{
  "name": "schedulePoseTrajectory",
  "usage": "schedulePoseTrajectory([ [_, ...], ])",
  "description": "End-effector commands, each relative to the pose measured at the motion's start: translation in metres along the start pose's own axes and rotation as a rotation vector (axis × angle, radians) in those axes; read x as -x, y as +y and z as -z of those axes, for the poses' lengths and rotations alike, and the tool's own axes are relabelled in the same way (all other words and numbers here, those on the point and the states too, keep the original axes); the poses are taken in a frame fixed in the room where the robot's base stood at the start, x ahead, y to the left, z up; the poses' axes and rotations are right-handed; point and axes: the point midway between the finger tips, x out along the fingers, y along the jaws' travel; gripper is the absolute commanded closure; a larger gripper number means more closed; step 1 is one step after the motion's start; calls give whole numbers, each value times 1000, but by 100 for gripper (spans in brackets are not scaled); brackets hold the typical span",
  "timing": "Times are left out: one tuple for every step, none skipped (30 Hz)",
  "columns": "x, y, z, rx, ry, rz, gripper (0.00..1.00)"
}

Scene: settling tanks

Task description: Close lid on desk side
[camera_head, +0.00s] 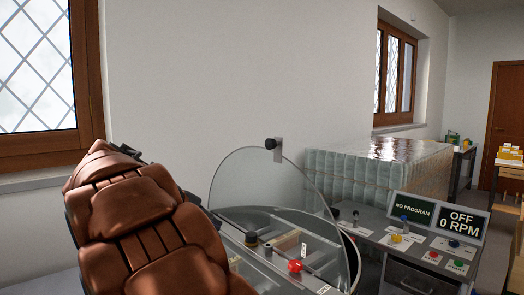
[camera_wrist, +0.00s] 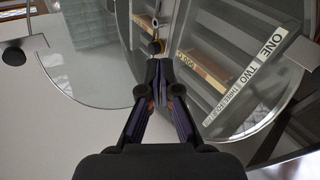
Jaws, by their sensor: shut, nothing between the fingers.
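A clear half-round lid (camera_head: 262,185) stands raised, about upright, on the round grey tank (camera_head: 343,270) in the head view. A bracket with a black knob (camera_head: 272,144) sits at its top edge. In the wrist view a clear curved lid (camera_wrist: 95,85) with a black knob (camera_wrist: 14,56) is at the left. My gripper (camera_wrist: 158,66) is shut and empty in the wrist view, over the tank's middle. Its fingertips are close to a small black and yellow fitting (camera_wrist: 155,45); I cannot tell whether they touch. The gripper does not show in the head view.
A red knob (camera_head: 295,266) sits on the tank's inner bar. At the right stands a control desk (camera_head: 385,234) with buttons and signs (camera_head: 438,215) reading "NO PROGRAM" and "OFF 0 RPM". A wrapped pallet stack (camera_head: 375,165) stands behind. A wall and window lie behind my arm.

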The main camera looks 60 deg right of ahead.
Motion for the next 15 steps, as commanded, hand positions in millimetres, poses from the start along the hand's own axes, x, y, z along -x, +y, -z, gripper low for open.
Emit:
schedulePoseTrajectory([
  [-6, 20, 12, -10, -10, -57, 100],
  [-8, 32, 17, -14, -18, -91, 100],
  [-8, 50, 24, -21, -25, -138, 100],
  [-9, 62, 28, -26, -34, -172, 100],
  [-9, 74, 33, -31, -41, -206, 100],
  [-9, 89, 38, -36, -54, -251, 100],
  [-8, 101, 42, -42, -63, -284, 100],
  [-8, 112, 45, -50, -71, -316, 100],
  [-8, 125, 50, -55, -86, -357, 100],
  [-7, 135, 52, -62, -94, -387, 100],
  [-6, 145, 54, -72, -102, -417, 100],
  [-5, 155, 57, -77, -114, -452, 100],
  [-4, 162, 59, -83, -122, -477, 100],
  [-2, 170, 60, -91, -130, -502, 100],
  [-1, 178, 62, -98, -139, -530, 100],
])
